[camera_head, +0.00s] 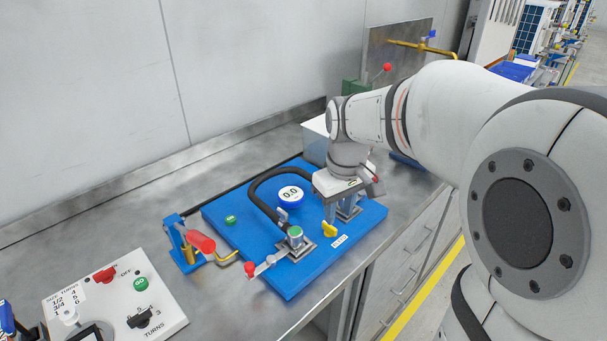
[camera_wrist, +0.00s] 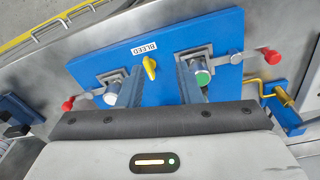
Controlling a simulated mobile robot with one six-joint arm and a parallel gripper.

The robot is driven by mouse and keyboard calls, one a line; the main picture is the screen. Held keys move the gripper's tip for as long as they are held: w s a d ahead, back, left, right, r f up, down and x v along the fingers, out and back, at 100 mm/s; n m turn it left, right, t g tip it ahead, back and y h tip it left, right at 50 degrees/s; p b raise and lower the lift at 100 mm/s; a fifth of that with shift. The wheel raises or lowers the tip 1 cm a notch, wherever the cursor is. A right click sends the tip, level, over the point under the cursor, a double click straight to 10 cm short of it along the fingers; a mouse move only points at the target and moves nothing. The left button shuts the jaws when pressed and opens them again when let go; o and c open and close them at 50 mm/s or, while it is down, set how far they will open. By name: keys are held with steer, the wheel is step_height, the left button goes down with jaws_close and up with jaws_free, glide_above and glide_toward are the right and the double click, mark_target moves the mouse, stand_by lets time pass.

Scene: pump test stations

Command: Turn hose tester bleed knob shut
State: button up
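The yellow bleed knob (camera_head: 329,229) sits on the blue hose tester board (camera_head: 300,283), near its front right edge, beside a "BLEED" label. In the wrist view the knob (camera_wrist: 149,68) appears just beyond and between my two finger ends, its grip roughly upright in the picture. My gripper (camera_head: 342,212) is over the right part of the board, fingers pointing down. In the wrist view my gripper (camera_wrist: 159,72) has its fingers spread wide with nothing between them. I see no contact with the knob. The exact height above the board is hard to tell.
A green-topped fitting (camera_head: 295,232) with a red-tipped clamp lever stands left of the knob. A black hose (camera_head: 262,186) arches around the gauge (camera_head: 290,195). A white-topped fitting (camera_wrist: 112,93) is close to one finger.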

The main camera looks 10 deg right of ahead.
mark_target(329, 230)
steer(key=w+f, duration=0.1)
steer(key=w, duration=0.1)
steer(key=w+f+n+b, duration=0.1)
steer(key=w, duration=0.1)
steer(key=w+f+n+g, duration=0.1)
steer(key=w, duration=0.2)
steer(key=shift+w+d+f, duration=0.1)
steer(key=shift+d+f, duration=0.05)
steer(key=shift+f, duration=0.25)
steer(key=shift+w+f+n, duration=0.15)
steer(key=shift+f+n, duration=0.05)
steer(key=shift+n, duration=0.1)
step_height(329, 230, down, 7)
steer(key=shift+f+b, duration=0.2)
steer(key=shift+b, duration=0.15)
steer(key=shift+c, duration=0.3)
steer(key=c, duration=0.6)
jaws_close()
